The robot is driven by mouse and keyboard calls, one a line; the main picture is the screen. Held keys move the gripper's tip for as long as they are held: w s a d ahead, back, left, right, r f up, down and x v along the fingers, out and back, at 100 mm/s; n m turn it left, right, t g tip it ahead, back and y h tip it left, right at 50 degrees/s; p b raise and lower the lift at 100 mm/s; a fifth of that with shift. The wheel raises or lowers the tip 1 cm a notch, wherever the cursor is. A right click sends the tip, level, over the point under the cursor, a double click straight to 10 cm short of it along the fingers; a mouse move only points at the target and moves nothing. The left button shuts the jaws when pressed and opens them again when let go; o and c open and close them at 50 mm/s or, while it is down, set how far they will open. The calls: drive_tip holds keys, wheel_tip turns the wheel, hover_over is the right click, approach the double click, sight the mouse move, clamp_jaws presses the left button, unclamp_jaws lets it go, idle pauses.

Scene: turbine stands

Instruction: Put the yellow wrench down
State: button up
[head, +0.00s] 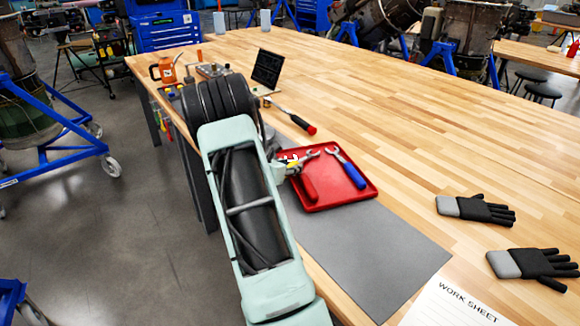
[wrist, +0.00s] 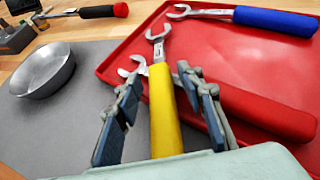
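The yellow wrench (wrist: 164,110) lies between the two fingers of my gripper (wrist: 162,115) in the wrist view, with a gap on each side of its handle. Its open steel jaw points away over the red tray (wrist: 128,52). It crosses over the shaft of the red-handled wrench (wrist: 262,108); whether they touch is not clear. The blue-handled wrench (wrist: 275,19) lies at the tray's far side. In the head view, my gripper (head: 284,168) is at the left side of the tray (head: 338,201), and only a bit of yellow shows; the arm hides much there.
A round metal dish (wrist: 42,75) sits left of the tray on the grey mat (head: 375,255). Black gloves (head: 477,208) and a work sheet (head: 450,305) are at the right.

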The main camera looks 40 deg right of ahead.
drive_tip(key=r+p, duration=0.1)
drive_tip(key=p, duration=0.2)
drive_tip(key=shift+r, duration=0.3)
drive_tip(key=b+v, duration=0.2)
drive_tip(key=v, duration=0.9)
drive_tip(key=shift+s+a+b, duration=0.15)
drive_tip(key=shift+a+b, duration=0.15)
drive_tip(key=shift+a, duration=0.15)
